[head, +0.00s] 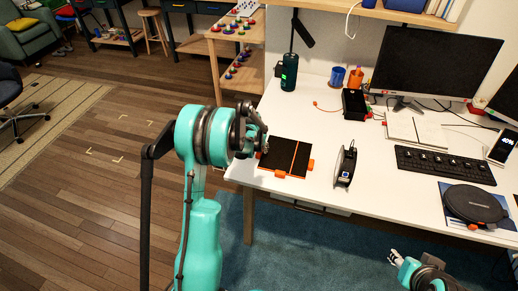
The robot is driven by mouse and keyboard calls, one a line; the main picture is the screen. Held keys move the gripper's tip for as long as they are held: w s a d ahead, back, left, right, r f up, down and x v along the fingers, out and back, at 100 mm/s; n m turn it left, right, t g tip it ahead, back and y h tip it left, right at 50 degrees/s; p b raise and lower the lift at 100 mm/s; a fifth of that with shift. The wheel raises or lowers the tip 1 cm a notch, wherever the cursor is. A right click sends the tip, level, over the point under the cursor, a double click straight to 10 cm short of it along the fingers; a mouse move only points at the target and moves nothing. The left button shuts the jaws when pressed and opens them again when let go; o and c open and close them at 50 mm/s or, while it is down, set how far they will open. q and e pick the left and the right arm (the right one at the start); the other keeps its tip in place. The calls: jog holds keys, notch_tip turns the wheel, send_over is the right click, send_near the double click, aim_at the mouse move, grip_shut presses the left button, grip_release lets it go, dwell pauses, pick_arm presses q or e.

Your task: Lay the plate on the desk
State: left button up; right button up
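A dark square plate (278,154) with an orange strip across it and orange tabs at its edges is at the left front corner of the white desk (325,120). It looks flat on the desk or just above it; I cannot tell which. My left gripper (257,139) is at the plate's left far edge, with its fingers partly hidden by my arm. I cannot tell whether it grips the plate. My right gripper (393,257) is low in front of the desk, away from the plate, and its fingers are too small to read.
A black spool-like object (345,165) stands just right of the plate. A green cylinder (289,72), a black box (354,103), a keyboard (445,165), a monitor (435,62) and a round black device (473,204) are on the desk. Clear desk lies behind the plate.

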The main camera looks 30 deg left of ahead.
pick_arm(q)
jog(key=s+d+r+p, duration=0.1)
jog(key=s+d+r, duration=0.3)
jog(key=r, duration=0.3)
jog(key=s+d+r+m+t+p, duration=0.1)
jog(key=s+d+r, duration=0.35)
jog(key=r, duration=0.25)
jog(key=s+d+r+p, duration=0.1)
jog(key=s+d+r, duration=0.35)
jog(key=r, duration=0.25)
jog(key=s+d+t, duration=0.1)
jog(key=s+d, duration=0.3)
jog(key=s, duration=0.3)
jog(key=s+d+m+t+h, duration=0.1)
jog(key=s+d, duration=0.3)
jog(key=s, duration=0.4)
jog(key=shift+d+r+m, duration=0.15)
jog(key=shift+r+m, duration=0.15)
